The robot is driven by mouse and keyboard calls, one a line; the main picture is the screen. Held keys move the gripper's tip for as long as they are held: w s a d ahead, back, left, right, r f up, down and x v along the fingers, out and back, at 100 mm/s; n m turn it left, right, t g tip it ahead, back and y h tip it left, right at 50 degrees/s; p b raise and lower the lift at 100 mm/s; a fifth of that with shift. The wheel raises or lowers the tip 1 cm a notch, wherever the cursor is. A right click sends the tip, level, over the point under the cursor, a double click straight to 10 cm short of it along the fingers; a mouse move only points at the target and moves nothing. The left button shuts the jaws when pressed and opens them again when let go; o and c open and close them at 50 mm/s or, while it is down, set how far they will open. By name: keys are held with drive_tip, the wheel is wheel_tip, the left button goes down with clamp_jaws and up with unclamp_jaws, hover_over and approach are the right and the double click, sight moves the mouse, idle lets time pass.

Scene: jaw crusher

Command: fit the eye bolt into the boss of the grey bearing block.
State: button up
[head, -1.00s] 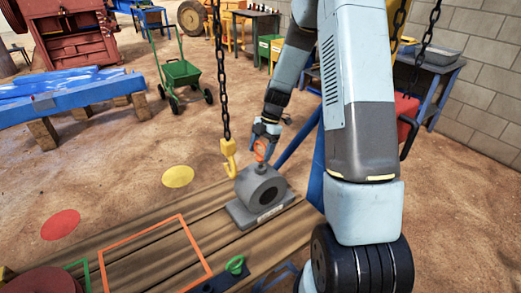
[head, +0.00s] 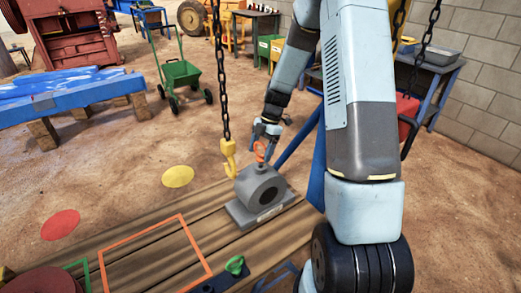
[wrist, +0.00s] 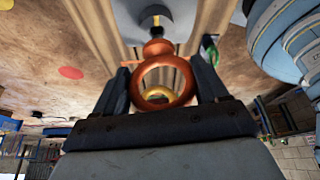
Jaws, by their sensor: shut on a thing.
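The orange eye bolt (head: 261,150) is held by its ring in my gripper (head: 264,142), just above the grey bearing block (head: 247,197). The wrist view shows the orange ring (wrist: 136,88) between the two dark fingers of my gripper (wrist: 160,82), with its collar pointing at the block.
A yellow hook (head: 229,158) hangs on a dark chain close to the left of the block. The wooden table (head: 205,225) carries an orange outlined square (head: 152,283) and a small green ring (head: 235,265). A blue post stands right of the block.

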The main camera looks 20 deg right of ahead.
sight(261, 156)
drive_tip(key=shift+f, duration=1.7)
drive_tip(key=o, duration=1.2)
drive_tip(key=v, duration=1.4)
